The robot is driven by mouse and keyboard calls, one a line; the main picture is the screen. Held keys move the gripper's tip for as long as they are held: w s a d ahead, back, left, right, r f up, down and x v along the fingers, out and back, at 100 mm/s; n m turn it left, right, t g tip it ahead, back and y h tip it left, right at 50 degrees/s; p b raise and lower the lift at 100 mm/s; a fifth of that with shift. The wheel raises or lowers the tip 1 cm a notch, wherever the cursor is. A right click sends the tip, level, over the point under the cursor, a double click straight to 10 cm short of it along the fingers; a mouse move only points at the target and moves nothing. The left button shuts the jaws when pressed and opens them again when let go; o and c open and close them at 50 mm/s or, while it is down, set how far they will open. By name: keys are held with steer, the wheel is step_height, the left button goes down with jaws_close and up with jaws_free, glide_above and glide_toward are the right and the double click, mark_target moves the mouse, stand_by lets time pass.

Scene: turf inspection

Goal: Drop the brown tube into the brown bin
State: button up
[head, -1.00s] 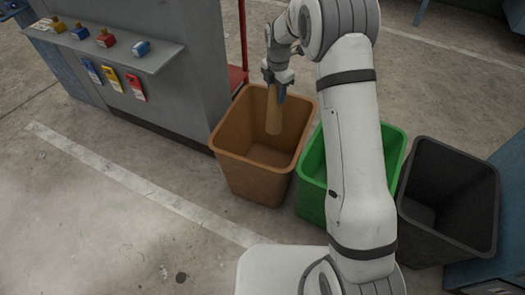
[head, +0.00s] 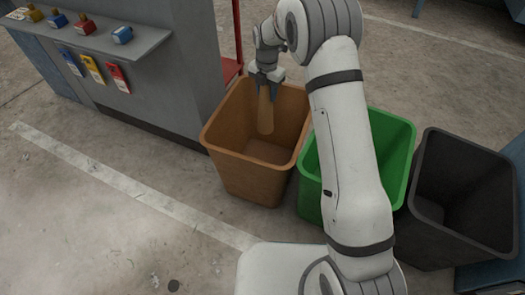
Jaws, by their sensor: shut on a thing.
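The brown tube (head: 266,112) hangs upright from my gripper (head: 267,80). My gripper is shut on its upper end, above the brown bin. The brown bin (head: 247,178) stands open on the floor at the centre of the head view. The tube's lower end shows against the bin's inside, below the level of the far rim; it seems to be within the opening. The bin's floor shows bare below the tube.
A green bin (head: 393,128), partly hidden by my arm, and a black bin (head: 466,245) stand to the right of the brown bin. A grey cabinet (head: 185,90) with a shelf (head: 97,45) of small coloured items stands at left. Open floor lies in front, with a white line.

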steer(key=o, duration=1.3)
step_height(320, 180, up, 8)
steer(key=p, duration=0.3)
steer(key=shift+f, duration=0.15)
